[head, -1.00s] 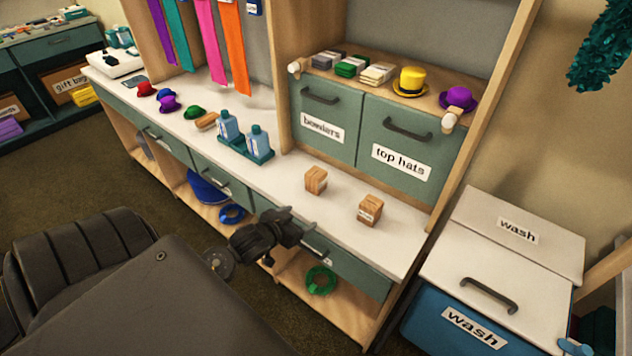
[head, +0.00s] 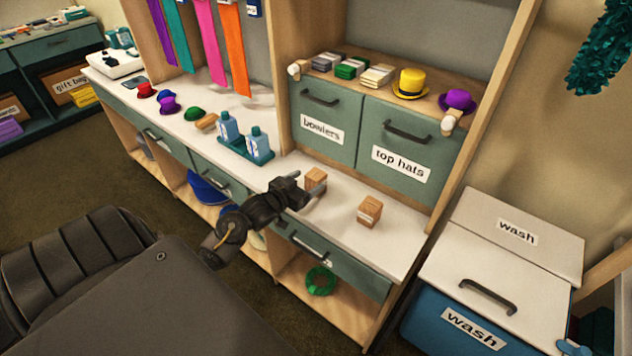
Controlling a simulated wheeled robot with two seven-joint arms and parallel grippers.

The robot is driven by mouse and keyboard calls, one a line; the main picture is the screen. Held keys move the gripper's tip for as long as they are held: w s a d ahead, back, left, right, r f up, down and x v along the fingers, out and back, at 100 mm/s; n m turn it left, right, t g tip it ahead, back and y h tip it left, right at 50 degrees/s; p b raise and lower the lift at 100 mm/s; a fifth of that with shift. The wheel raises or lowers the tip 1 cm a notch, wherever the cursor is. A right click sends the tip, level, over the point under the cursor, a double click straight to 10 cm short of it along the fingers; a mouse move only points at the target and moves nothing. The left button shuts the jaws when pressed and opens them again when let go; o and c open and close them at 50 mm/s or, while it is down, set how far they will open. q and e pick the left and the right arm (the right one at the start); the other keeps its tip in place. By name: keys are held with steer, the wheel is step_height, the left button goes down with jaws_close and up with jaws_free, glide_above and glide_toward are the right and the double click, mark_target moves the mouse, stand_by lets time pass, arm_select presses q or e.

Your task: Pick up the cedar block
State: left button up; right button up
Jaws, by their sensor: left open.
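Two small wooden blocks stand on the white counter (head: 345,235) in front of the cabinet. The left block (head: 317,175) is partly hidden behind my left gripper (head: 309,184). The right block (head: 369,211) stands clear, with a small pale label too small to read. I cannot tell from the markings which one is the cedar block. My left gripper is open and empty, its fingers pointing toward the left block and very near it. Whether it touches the block is unclear. My right gripper is out of view.
A teal tray (head: 260,160) with two blue bottles stands left of the blocks. The bowlers drawer (head: 322,122) and top hats drawer (head: 398,150) rise behind them. A wash bin (head: 516,275) stands at right. The counter right of the right block is bare.

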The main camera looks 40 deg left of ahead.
mark_target(314, 175)
arm_select(q)
steer(key=shift+w+r, duration=0.1)
steer(key=shift+w, duration=0.15)
steer(key=w, duration=0.2)
steer(key=w+f+p, duration=0.1)
steer(key=w, duration=0.1)
steer(key=shift+w, duration=0.35)
steer(key=shift+s, duration=0.1)
steer(key=c, duration=1.2)
steer(key=shift+o, duration=0.2)
steer(key=shift+r, duration=0.1)
